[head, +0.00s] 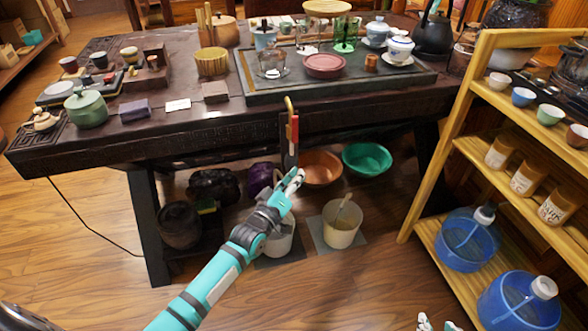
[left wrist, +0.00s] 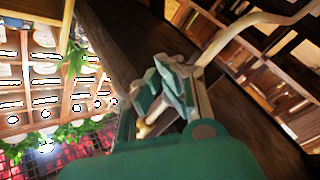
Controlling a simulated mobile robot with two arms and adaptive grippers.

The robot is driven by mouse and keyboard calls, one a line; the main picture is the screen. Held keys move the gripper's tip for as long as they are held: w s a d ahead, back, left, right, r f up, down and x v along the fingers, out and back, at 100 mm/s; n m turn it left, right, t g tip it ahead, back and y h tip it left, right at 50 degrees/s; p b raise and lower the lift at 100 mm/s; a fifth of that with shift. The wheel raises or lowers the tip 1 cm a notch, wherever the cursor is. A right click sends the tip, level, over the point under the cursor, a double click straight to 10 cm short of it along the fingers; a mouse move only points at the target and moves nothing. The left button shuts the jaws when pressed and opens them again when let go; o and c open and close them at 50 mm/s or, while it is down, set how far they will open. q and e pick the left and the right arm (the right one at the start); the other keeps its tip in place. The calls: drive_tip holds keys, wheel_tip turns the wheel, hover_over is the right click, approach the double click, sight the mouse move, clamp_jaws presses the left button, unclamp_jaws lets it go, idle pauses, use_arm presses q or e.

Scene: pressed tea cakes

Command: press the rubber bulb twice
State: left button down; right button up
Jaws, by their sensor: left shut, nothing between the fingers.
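My left gripper (head: 293,181) reaches in below the table's front edge, shut and empty. Its green fingers (left wrist: 165,98) also show in the left wrist view. Just above it in the head view, a thin red piece (head: 293,128) with a yellow hooked top hangs at the table's front edge. I cannot tell whether this piece holds the rubber bulb, and I see no bulb clearly in either view. My right gripper (head: 437,324) shows only its fingertips at the bottom edge; they stand apart with nothing visible between them.
The dark table (head: 190,125) carries teaware and a large tray (head: 400,82). Beneath it stand a pale bucket (head: 341,225), an orange basin (head: 321,168) and a green basin (head: 367,159). A wooden shelf (head: 440,145) with blue water jugs (head: 465,240) stands right.

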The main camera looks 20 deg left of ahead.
use_arm(q)
drive_tip(key=shift+w+a, duration=0.15)
use_arm(e)
drive_tip(key=shift+w+a+r, duration=0.1)
drive_tip(key=shift+w+r, duration=0.15)
drive_tip(key=shift+w, duration=0.05)
idle(0.3)
use_arm(q)
drive_tip(key=shift+r, duration=0.1)
drive_tip(key=shift+s+d+p, duration=0.7)
drive_tip(key=shift+s+p, duration=0.05)
drive_tip(key=shift+s, duration=0.25)
use_arm(e)
drive_tip(key=s+d+f+g+h, duration=0.1)
drive_tip(key=s+d+f+g, duration=0.1)
drive_tip(key=s, duration=0.5)
drive_tip(key=shift+d+f+g, duration=0.25)
drive_tip(key=shift+f+g, duration=0.6)
drive_tip(key=shift+g, duration=0.05)
drive_tip(key=shift+s+a, duration=0.1)
drive_tip(key=shift+a, duration=0.05)
